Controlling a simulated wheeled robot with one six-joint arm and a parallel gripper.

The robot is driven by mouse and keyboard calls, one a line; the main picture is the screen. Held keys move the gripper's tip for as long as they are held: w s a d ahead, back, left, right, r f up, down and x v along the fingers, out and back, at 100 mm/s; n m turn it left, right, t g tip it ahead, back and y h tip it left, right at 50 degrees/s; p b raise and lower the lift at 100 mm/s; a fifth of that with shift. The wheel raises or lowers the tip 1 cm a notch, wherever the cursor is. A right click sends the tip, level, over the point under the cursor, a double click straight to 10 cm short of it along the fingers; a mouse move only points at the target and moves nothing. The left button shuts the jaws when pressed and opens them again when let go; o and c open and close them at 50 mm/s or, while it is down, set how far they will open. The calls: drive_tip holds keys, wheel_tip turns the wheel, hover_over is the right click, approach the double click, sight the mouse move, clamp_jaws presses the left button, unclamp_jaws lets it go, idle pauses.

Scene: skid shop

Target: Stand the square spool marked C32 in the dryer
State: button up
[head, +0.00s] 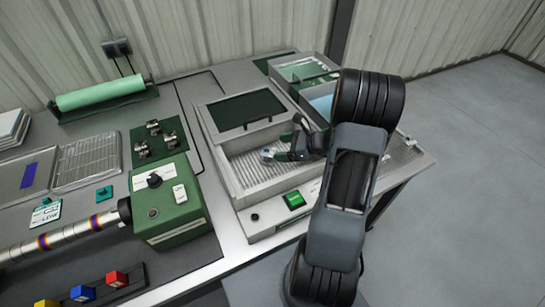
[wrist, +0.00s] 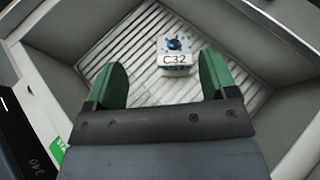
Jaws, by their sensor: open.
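The square spool marked C32 (wrist: 175,62) is a small white block with a blue and black top. It stands on the ribbed floor of a grey box that looks like the dryer (wrist: 50,100), with its label facing my wrist camera. In the head view the spool (head: 267,154) shows small inside the dryer (head: 246,222), near its middle. My gripper (wrist: 163,65) is open, its green fingers on either side of the spool's near end, with gaps visible on both sides. In the head view my gripper (head: 280,154) reaches into the box from the right.
The dryer's dark lid (head: 247,110) with a handle lies at the back of the box. A green button (head: 294,200) is on its front. A green control box (head: 172,210) stands left. Trays with liquid (head: 304,70) are behind. The box walls surround my gripper.

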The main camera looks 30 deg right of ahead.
drive_tip(key=s+a+r+n+g+h, duration=0.1)
drive_tip(key=s+a+r+n+g, duration=0.25)
drive_tip(key=a+n, duration=0.3)
drive_tip(key=s+a+r+n+g+h, duration=0.2)
drive_tip(key=s+a+r+n+g, duration=0.1)
drive_tip(key=s+a+n+g, duration=0.25)
drive_tip(key=s+a+r+n+t+h, duration=0.1)
drive_tip(key=s+r+n+t+h, duration=0.2)
drive_tip(key=n, duration=1.1)
drive_tip(key=s+r+h, duration=0.2)
drive_tip(key=s+h, duration=0.1)
drive_tip(key=shift+a+r+t+h, duration=0.3)
drive_tip(key=shift+a+t, duration=0.05)
drive_tip(key=shift+t, duration=0.05)
wheel_tip(320, 180, up, 4)
drive_tip(key=p, duration=0.3)
